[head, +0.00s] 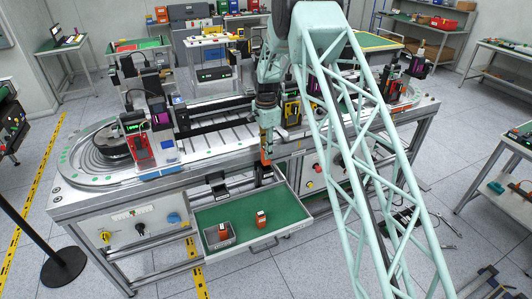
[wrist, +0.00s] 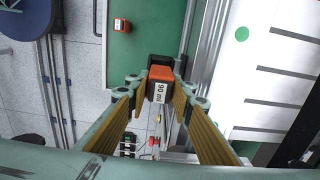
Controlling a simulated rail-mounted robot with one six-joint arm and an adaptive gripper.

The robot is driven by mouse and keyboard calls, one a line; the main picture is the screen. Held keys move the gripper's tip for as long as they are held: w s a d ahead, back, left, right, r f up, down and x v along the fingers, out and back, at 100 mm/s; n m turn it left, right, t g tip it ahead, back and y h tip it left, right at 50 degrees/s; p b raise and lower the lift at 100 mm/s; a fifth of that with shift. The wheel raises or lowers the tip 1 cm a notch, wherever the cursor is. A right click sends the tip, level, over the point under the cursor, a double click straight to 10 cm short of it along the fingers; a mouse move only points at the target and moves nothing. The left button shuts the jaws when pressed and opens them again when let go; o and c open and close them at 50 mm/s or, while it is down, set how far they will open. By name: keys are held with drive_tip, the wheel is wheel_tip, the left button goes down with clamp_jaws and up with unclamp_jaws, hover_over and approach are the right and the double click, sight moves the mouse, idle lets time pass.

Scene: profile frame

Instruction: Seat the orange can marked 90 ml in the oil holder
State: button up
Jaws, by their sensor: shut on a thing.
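My gripper (head: 266,150) is shut on an orange can (head: 265,158) and holds it above the back part of the open green drawer, in front of the bench edge. In the wrist view the can (wrist: 160,74) sits between my gripper's fingertips (wrist: 164,66), with its white "90 ml" label facing the camera and a dark end at the top. A second orange can (head: 261,219) stands on the drawer floor and also shows in the wrist view (wrist: 121,25); its label is too small to read. I cannot single out the oil holder in these views.
The open drawer (head: 285,208) sticks out from the bench. A grey bin (head: 207,239) with an orange item stands at its front left. A red device (head: 138,152) and a yellow one (head: 291,112) stand on the bench. The drawer's right side is clear.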

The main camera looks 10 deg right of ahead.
drive_tip(key=shift+r, duration=0.65)
idle(0.4)
drive_tip(key=shift+s+f+n, duration=0.3)
drive_tip(key=shift+s+n, duration=0.1)
drive_tip(key=shift+s, duration=0.2)
drive_tip(key=s+f+n+b, duration=0.4)
drive_tip(key=s+n, duration=0.3)
drive_tip(key=s, duration=0.5)
drive_tip(key=s+f+n+b, duration=0.3)
drive_tip(key=s+n, duration=0.4)
drive_tip(key=s, duration=0.5)
drive_tip(key=shift+f+n+b, duration=0.35)
drive_tip(key=shift+f+n, duration=0.05)
drive_tip(key=shift+f, duration=0.3)
